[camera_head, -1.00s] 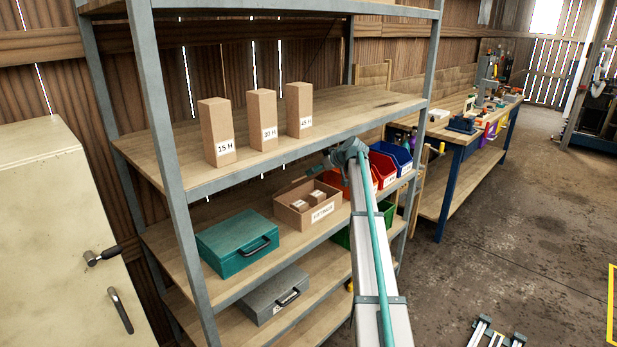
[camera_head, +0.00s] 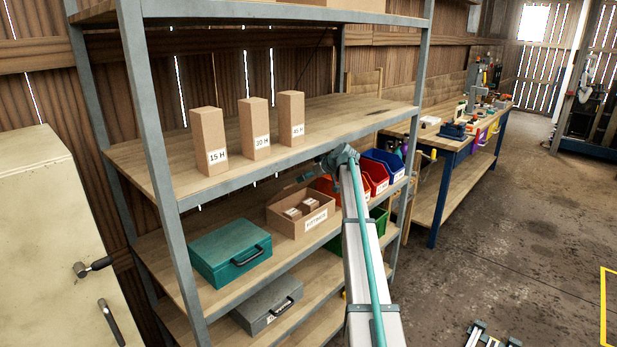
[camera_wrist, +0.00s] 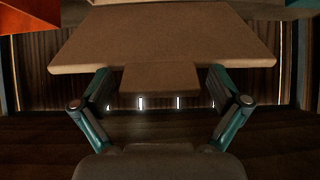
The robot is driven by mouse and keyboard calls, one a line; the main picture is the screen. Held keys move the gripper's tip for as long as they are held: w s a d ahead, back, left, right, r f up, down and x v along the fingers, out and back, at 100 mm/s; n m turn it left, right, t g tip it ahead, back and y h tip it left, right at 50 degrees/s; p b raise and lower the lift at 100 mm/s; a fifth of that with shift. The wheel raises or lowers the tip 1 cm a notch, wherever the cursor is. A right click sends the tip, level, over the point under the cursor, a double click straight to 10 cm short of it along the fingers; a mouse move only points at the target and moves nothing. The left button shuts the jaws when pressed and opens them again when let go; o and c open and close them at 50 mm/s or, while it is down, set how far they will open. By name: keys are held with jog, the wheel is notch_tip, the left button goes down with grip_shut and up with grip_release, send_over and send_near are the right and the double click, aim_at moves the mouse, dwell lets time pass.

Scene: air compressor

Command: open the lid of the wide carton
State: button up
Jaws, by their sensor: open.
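The wide carton (camera_head: 303,222) is a brown box with a white label, standing on the middle shelf. Its top is open towards the head camera, and small boxes (camera_head: 298,211) show inside. My gripper (camera_head: 311,174) is above and behind the carton's right part, small and partly hidden by my wrist. In the wrist view my gripper (camera_wrist: 160,76) is open, its two fingers spread wide. A flat brown cardboard panel (camera_wrist: 160,38), which looks like the carton's lid, lies in front of them. Its narrow tab (camera_wrist: 160,80) lies between the fingers, apart from both. I see no grip on it.
Red, orange and blue bins (camera_head: 376,174) stand right of the carton; an orange bin (camera_wrist: 28,28) shows in the wrist view. A teal case (camera_head: 230,250) is to the left. Tall cartons (camera_head: 256,135) stand on the shelf above, whose front edge (camera_head: 290,160) runs close to my gripper.

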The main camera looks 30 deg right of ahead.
jog(key=shift+s, duration=0.1)
jog(key=v, duration=1.2)
jog(key=shift+c, duration=0.3)
